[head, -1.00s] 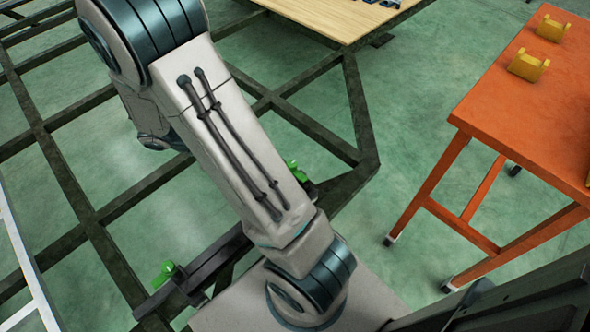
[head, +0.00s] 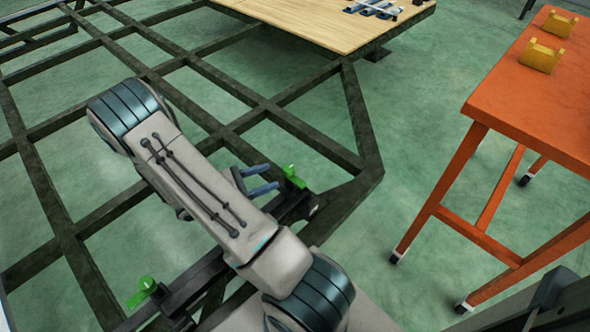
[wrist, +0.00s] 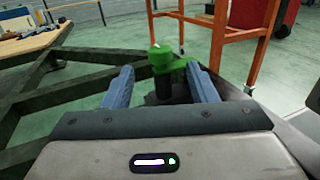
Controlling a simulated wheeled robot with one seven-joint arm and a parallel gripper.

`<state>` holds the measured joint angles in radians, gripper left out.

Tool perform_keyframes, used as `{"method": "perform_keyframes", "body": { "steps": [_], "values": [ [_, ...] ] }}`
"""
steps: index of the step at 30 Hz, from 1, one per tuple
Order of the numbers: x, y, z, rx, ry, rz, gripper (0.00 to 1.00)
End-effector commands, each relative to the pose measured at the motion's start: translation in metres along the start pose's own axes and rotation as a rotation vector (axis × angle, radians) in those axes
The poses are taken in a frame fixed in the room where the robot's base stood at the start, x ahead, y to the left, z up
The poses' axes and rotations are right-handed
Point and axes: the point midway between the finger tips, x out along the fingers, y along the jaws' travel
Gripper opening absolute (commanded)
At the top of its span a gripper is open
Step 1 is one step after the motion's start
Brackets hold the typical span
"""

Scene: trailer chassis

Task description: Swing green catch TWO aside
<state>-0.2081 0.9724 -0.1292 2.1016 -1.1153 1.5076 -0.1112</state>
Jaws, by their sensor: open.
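Two green catches show in the head view, and I can read no number on either. One green catch (head: 293,177) stands on a dark bracket at the chassis corner, just beyond my gripper (head: 273,176). The other green catch (head: 143,291) is at the lower left, away from my gripper. In the wrist view my gripper (wrist: 160,72) is open, with two blue fingers apart and nothing held. The near green catch (wrist: 165,58) shows upright between the fingertips and slightly ahead, on a dark post. I cannot tell whether a finger touches it.
The dark chassis frame (head: 364,120) runs around and below the arm, with open floor between its bars. A wooden deck (head: 330,22) lies at the back. An orange table (head: 530,100) with yellow brackets (head: 541,56) stands to the right. A red bin (wrist: 290,15) is beyond.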

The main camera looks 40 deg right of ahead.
Motion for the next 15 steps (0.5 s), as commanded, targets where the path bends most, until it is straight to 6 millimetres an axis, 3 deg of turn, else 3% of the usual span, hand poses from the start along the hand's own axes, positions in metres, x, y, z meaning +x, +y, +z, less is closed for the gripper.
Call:
{"method": "perform_keyframes", "body": {
  "steps": [9, 15],
  "values": [
    [0.066, -0.001, -0.002, 0.001, 0.001, -0.004, 0.52],
    [0.087, -0.001, -0.001, 0.000, 0.001, -0.003, 0.52]
  ]
}}
